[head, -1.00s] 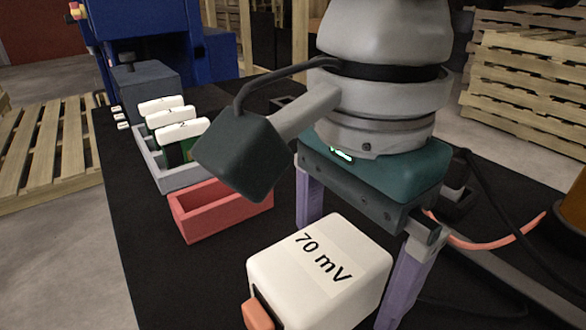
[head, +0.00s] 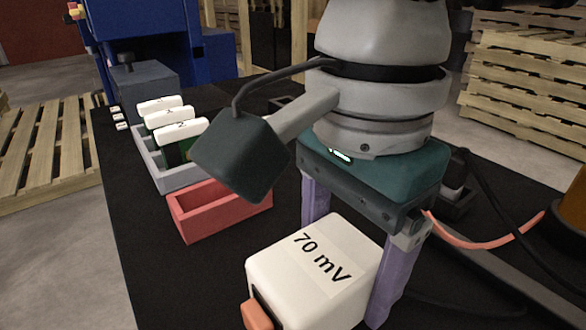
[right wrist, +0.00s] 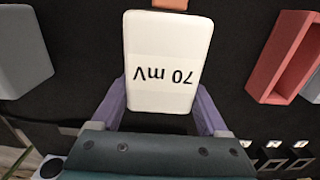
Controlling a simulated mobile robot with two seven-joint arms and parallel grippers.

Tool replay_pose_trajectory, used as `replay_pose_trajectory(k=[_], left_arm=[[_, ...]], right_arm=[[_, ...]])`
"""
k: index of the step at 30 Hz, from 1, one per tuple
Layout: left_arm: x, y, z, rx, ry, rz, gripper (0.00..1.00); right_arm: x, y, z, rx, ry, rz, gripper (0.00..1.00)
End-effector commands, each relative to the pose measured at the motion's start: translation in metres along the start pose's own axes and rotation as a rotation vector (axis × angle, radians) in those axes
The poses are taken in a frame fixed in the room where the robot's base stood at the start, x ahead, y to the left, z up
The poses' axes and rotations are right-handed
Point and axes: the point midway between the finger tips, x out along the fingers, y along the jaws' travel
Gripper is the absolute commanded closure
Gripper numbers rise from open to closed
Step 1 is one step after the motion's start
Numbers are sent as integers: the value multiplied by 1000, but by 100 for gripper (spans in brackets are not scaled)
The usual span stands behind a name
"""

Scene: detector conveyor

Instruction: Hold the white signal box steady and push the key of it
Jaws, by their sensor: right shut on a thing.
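The white signal box (head: 290,290), marked "70 mV", stands on the black table at the bottom centre of the head view. Its orange key (head: 258,314) sticks out of the near left side. My right gripper (head: 348,250) points down over the box, shut on it with one purple finger on each side; the box hides part of the far finger. In the right wrist view the box (right wrist: 160,95) sits between both fingers, its label upside down, and the orange key (right wrist: 183,4) shows at the top edge. My left gripper is not in view.
A red open tray (head: 187,229) lies left of the box. A grey tray (head: 168,178) behind it holds several white-topped cards. Black cables and an orange cable (head: 487,243) run along the right of the table.

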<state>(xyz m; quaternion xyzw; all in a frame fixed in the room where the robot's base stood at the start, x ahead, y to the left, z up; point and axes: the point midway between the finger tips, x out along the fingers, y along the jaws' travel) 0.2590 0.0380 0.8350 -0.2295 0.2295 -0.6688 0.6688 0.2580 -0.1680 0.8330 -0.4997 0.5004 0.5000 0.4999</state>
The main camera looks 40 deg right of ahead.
Motion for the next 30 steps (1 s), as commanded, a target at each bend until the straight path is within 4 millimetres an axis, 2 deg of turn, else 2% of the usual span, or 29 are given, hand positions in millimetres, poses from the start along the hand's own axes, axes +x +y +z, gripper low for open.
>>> replay_pose_trajectory(k=[1, 3, 16, 30], left_arm=[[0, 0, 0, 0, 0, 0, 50], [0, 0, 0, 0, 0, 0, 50], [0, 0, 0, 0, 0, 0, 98], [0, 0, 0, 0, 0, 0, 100]], right_arm=[[0, 0, 0, 0, -1, -1, 91], [0, 0, 0, 0, -1, -1, 98], [0, 0, 0, 0, -1, -1, 98], [0, 0, 0, 0, -1, -1, 98]])
